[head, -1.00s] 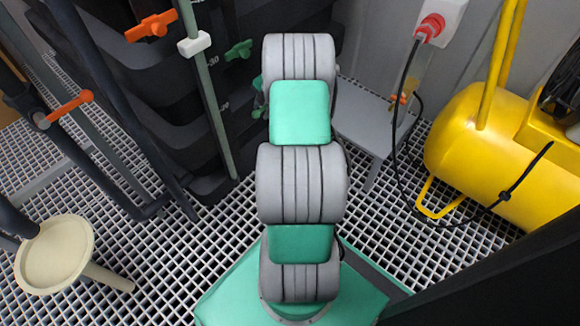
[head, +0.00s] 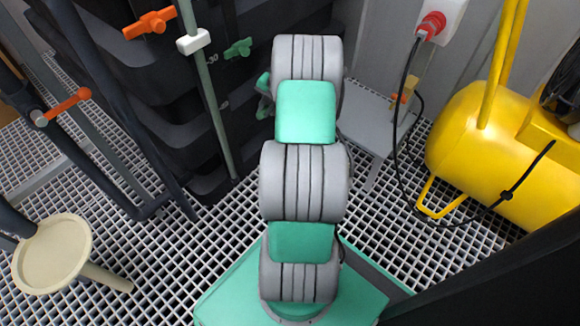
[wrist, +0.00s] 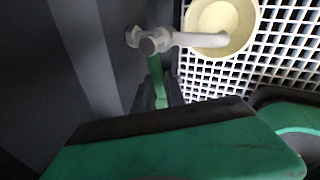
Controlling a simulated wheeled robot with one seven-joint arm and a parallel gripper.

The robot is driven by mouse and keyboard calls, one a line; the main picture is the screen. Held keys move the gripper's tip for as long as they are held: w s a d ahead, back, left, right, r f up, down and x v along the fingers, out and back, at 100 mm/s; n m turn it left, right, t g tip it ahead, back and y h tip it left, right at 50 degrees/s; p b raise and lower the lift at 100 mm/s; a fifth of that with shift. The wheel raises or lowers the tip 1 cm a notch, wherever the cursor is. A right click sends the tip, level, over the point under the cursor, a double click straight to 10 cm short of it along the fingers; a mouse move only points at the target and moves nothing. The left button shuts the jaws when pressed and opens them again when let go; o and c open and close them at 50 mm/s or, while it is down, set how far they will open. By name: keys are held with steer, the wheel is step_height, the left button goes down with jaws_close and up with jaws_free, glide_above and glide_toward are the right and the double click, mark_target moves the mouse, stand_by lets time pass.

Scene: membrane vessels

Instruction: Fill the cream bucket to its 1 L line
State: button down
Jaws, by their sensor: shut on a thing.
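The cream bucket (wrist: 222,22) stands on the white grating at the top of the wrist view, cut off by the frame edge. A pale grey spout (wrist: 195,40) reaches from the left over its opening. I cannot make out a 1 L line or a water level. A green valve handle (wrist: 156,78) hangs below the spout's body. My gripper (wrist: 160,95) is shut on this handle, with its dark fingers close around it. In the head view my arm hides the gripper, and the bucket does not show.
Dark tanks (head: 170,85) with orange (head: 150,25) and green (head: 238,48) handles stand at the back left. A yellow compressor (head: 480,150) stands right, with a black cable near it. A cream round-topped stool-like thing (head: 45,262) is at lower left.

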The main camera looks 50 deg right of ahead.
steer(key=s+d+n+g+y+p, duration=0.1)
steer(key=n+p, duration=0.1)
steer(key=n, duration=0.2)
steer(key=s+d+n+g+y+p, duration=0.1)
steer(key=n, duration=0.3)
steer(key=s+d+n+g+y+p, duration=0.1)
steer(key=n+p, duration=0.1)
steer(key=n, duration=0.2)
steer(key=shift+s+d+p, duration=0.3)
steer(key=shift+s+d, duration=0.05)
steer(key=shift+s, duration=0.05)
steer(key=shift+s+f, duration=0.1)
steer(key=shift+f, duration=0.05)
stand_by(6.2)
